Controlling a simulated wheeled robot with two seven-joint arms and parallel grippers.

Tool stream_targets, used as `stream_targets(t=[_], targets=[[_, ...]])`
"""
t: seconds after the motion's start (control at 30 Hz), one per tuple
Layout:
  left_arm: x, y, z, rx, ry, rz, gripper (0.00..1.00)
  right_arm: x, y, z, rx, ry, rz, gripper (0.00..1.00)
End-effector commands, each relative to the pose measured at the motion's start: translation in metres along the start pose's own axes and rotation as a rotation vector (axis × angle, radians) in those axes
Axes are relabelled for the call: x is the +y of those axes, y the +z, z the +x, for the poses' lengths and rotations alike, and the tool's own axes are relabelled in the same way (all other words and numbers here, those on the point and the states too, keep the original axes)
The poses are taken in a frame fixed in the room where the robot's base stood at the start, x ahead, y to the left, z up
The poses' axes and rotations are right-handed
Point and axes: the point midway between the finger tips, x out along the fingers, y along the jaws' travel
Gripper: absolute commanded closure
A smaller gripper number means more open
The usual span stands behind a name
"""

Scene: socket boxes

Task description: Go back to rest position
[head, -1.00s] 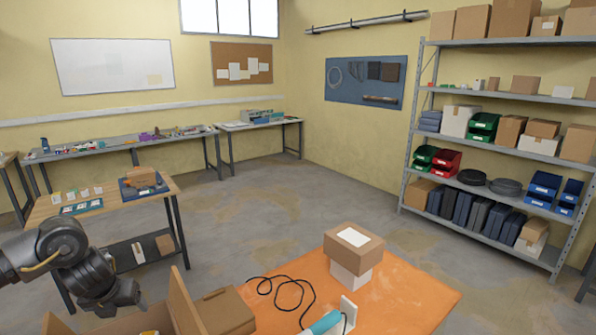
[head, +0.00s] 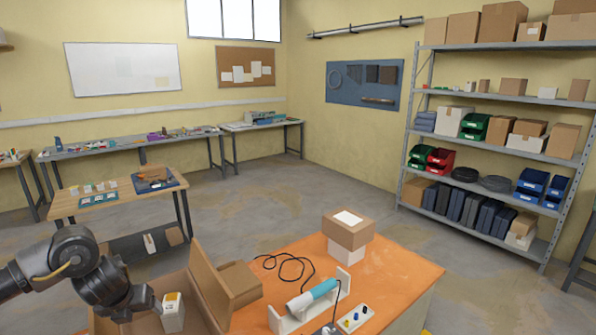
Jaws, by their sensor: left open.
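My left arm comes in from the left edge in the head view. Its dark gripper (head: 140,302) is open, at the left part of an open cardboard carton (head: 205,283). A small white box with a yellow mark on top (head: 173,313) stands in the carton just right of the gripper, with a narrow gap or light contact; I cannot tell which. My right gripper is not in view.
The orange tabletop (head: 400,268) holds a teal-and-white tool (head: 312,298) on a white stand, a black cable (head: 290,262), a small board with colored knobs (head: 355,318) and a brown box stacked on a white one (head: 346,230). Shelving (head: 470,185) stands at right.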

Motion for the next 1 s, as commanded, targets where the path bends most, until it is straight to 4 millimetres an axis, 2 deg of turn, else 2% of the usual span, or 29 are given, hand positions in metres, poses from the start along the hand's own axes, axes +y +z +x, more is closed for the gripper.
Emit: stream_targets(t=[0.17, 0.37, 0.57, 0.6, 0.7, 0.8, 0.87, 0.97, 1.0], targets=[[-0.036, -0.017, 0.017, -0.015, -0.070, -0.018, 0.26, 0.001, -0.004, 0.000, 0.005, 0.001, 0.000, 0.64], [-0.093, -0.048, 0.036, -0.037, -0.194, -0.091, 0.26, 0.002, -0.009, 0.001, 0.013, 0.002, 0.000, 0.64], [-0.172, -0.102, 0.047, -0.035, -0.384, -0.290, 0.26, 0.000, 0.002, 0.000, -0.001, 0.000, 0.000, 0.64], [-0.189, -0.116, 0.047, -0.027, -0.430, -0.363, 0.26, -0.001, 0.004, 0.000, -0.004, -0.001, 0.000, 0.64], [-0.224, -0.150, 0.040, 0.003, -0.534, -0.604, 0.26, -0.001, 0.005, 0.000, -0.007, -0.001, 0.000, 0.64], [-0.239, -0.178, 0.031, 0.045, -0.592, -0.895, 0.26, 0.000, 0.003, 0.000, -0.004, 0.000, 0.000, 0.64], [-0.238, -0.194, 0.026, 0.073, -0.600, -1.085, 0.26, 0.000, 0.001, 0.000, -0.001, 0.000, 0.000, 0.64], [-0.222, -0.221, 0.022, 0.121, -0.565, -1.424, 0.26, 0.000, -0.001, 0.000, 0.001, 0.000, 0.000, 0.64], [-0.211, -0.232, 0.022, 0.135, -0.533, -1.562, 0.26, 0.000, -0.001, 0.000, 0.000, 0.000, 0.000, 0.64]])
